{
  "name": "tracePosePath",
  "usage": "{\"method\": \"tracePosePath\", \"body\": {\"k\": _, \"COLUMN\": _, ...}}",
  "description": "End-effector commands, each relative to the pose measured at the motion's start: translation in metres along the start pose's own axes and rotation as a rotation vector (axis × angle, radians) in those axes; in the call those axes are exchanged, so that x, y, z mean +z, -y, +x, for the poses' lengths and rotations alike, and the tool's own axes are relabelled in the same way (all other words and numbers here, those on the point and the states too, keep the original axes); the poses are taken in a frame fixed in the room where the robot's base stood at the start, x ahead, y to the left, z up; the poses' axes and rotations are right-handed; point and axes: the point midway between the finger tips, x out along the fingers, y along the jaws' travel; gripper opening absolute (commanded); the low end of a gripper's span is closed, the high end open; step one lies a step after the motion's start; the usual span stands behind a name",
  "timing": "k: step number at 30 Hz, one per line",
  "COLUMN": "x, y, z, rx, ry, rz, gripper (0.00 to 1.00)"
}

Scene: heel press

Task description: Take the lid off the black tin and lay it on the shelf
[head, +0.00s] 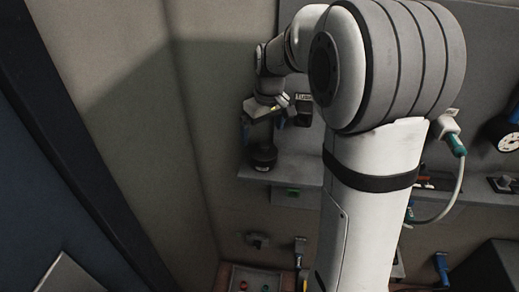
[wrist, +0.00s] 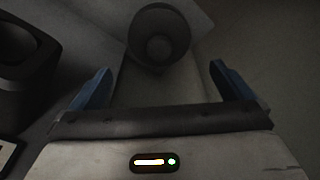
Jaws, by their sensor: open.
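The black tin (head: 263,158) stands upright at the left end of the grey shelf (head: 300,171). In the wrist view a round dark shape with a knob-like centre, seemingly the tin with its lid (wrist: 158,38), lies ahead of my gripper, roughly centred between the fingers. My gripper (head: 265,117) is above the tin in the head view, with a gap between them. In the wrist view my gripper (wrist: 160,70) has its two blue fingers wide apart with nothing between the tips. The seam between lid and tin is too dark to make out.
A dark boxy object with a round opening (wrist: 25,60) stands to the left in the wrist view. A green item (head: 292,191) is below the shelf edge. A tray with small coloured things (head: 255,278) is lower down. A wall rises left of the shelf.

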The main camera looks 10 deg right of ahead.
Motion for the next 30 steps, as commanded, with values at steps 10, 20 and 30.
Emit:
{"method": "tracePosePath", "body": {"k": 10, "x": 0.010, "y": -0.001, "z": 0.046, "rx": -0.001, "ry": 0.003, "rz": 0.002, "gripper": 1.00}}
{"method": "tracePosePath", "body": {"k": 20, "x": 0.010, "y": -0.001, "z": 0.054, "rx": 0.001, "ry": 0.000, "rz": 0.002, "gripper": 0.99}}
{"method": "tracePosePath", "body": {"k": 30, "x": 0.010, "y": -0.001, "z": 0.053, "rx": 0.001, "ry": 0.000, "rz": 0.003, "gripper": 0.71}}
